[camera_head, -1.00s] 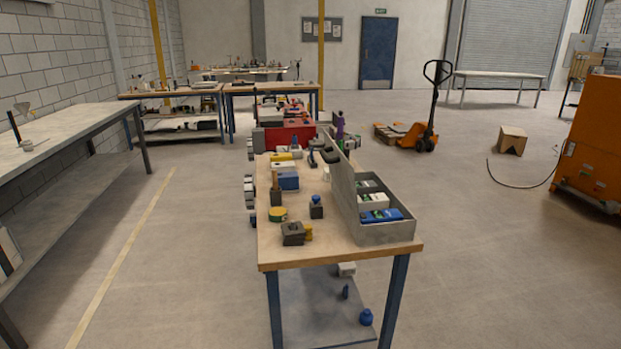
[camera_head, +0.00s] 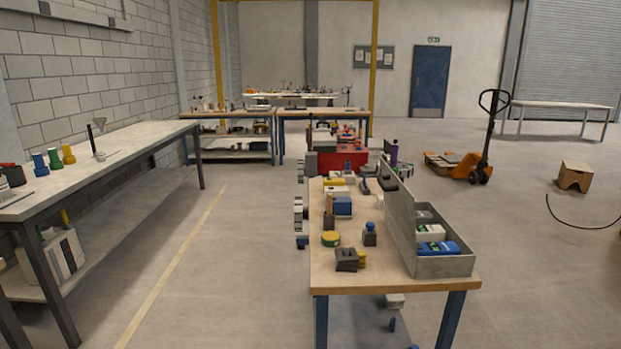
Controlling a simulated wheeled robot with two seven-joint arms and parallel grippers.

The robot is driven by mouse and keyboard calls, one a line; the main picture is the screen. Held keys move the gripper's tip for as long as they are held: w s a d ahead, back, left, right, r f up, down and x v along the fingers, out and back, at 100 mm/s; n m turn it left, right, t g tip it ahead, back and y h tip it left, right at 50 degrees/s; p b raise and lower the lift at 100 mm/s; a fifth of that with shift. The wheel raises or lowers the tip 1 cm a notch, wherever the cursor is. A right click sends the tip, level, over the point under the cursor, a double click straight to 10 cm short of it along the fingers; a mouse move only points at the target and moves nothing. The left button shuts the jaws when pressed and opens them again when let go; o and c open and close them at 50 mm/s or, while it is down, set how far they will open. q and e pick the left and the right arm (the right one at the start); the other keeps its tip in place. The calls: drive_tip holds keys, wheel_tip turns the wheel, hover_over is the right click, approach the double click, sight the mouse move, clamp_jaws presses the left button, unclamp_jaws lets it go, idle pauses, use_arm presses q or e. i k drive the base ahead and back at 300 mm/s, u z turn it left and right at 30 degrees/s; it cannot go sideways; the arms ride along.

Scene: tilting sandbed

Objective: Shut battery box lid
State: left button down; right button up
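The grey battery box (camera_head: 444,265) stands at the right side of the wooden-topped workbench (camera_head: 395,284) ahead of me. Its lid (camera_head: 401,213) stands upright along the box's left side, so the box is open. Inside lie a blue and white pack (camera_head: 438,248), a white and green pack (camera_head: 430,232) and a grey item behind them. Neither of my grippers is in view.
Left of the lid are a blue-topped jar (camera_head: 370,235), a yellow-green tape roll (camera_head: 331,239) and dark blocks (camera_head: 347,260). A long bench (camera_head: 110,152) runs along the left wall. An orange pallet jack (camera_head: 470,165) stands farther back. Open floor lies between the benches.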

sight(400, 202)
drive_tip(key=u, duration=0.1)
drive_tip(key=i, duration=0.9)
drive_tip(key=z, duration=0.35)
